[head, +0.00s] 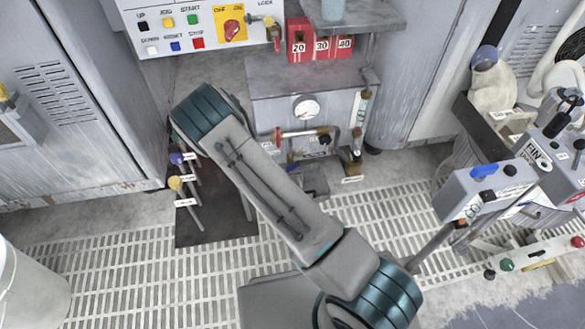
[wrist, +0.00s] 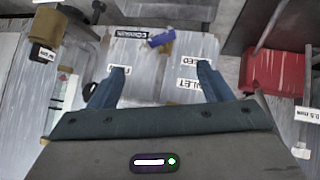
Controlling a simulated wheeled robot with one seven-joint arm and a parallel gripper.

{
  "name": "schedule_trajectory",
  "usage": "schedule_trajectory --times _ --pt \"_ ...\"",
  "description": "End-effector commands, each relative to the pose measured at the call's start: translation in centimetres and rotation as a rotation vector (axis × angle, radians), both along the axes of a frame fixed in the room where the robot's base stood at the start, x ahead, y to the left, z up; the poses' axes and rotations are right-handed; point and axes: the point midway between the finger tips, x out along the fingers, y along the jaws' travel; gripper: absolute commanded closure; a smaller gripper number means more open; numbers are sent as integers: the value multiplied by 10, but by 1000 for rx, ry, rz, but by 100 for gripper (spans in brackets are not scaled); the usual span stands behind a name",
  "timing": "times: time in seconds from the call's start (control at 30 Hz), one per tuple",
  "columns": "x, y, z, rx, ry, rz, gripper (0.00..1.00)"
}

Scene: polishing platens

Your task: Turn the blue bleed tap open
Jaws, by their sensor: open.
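In the wrist view, a small blue lever (wrist: 160,39), which looks like the bleed tap, sits on a pale grey panel (wrist: 165,105) beyond my fingertips. It lies slightly tilted, beside a dark-lettered label. A label that seems to end in "LEED" is partly covered by my right finger, with "INLET" below it. My gripper (wrist: 161,70) is open and empty, its two blue fingers apart, with the lever ahead of the gap and not touched. In the head view I cannot make out my gripper; my arm hides part of the area.
A red block (wrist: 272,73) is right of the fingers in the wrist view. In the head view, a grey cabinet (head: 270,84) carries a gauge (head: 306,108) and pipework. A box with another blue handle (head: 484,169) stands at right. Lever handles (head: 176,158) stand at left.

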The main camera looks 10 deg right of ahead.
Motion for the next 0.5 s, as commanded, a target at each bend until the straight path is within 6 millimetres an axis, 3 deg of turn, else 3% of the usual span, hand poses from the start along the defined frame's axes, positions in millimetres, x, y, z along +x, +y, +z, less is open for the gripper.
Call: schedule_trajectory --times 0.03,0.2,0.5 --pt "-2 -3 -15 -43 -27 27 27" --pt "-4 -11 -41 -165 -159 126 27" --pt "-8 -15 -57 -280 -304 266 27"
